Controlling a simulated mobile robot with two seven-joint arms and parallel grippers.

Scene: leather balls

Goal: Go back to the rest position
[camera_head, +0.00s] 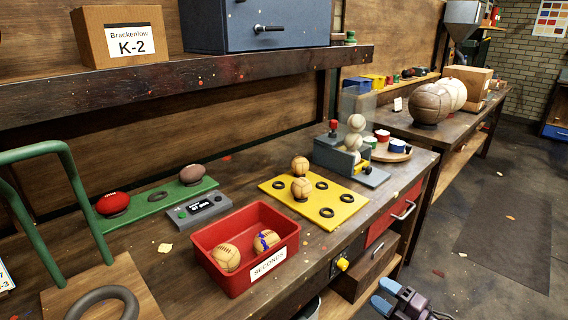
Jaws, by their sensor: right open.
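My right gripper (385,295) shows at the bottom right, off the front edge of the workbench (318,253). Its two blue fingertips are apart with nothing between them. My left gripper is out of view. A red tray (232,274) labelled "SECONDS" holds two tan balls, one plain (226,257) and one with blue marks (266,240). A yellow board (334,214) with black rings carries two tan balls (300,164) (302,188). A green board (135,211) carries a red ball (113,203) and a brown ball (192,174).
A grey device (200,209) with a display sits before the green board. A ball dispenser (352,150) stands at the bench's back right. A shelf (200,76) overhangs the bench. A green frame (75,190) rises at left. Open floor (500,215) lies at right.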

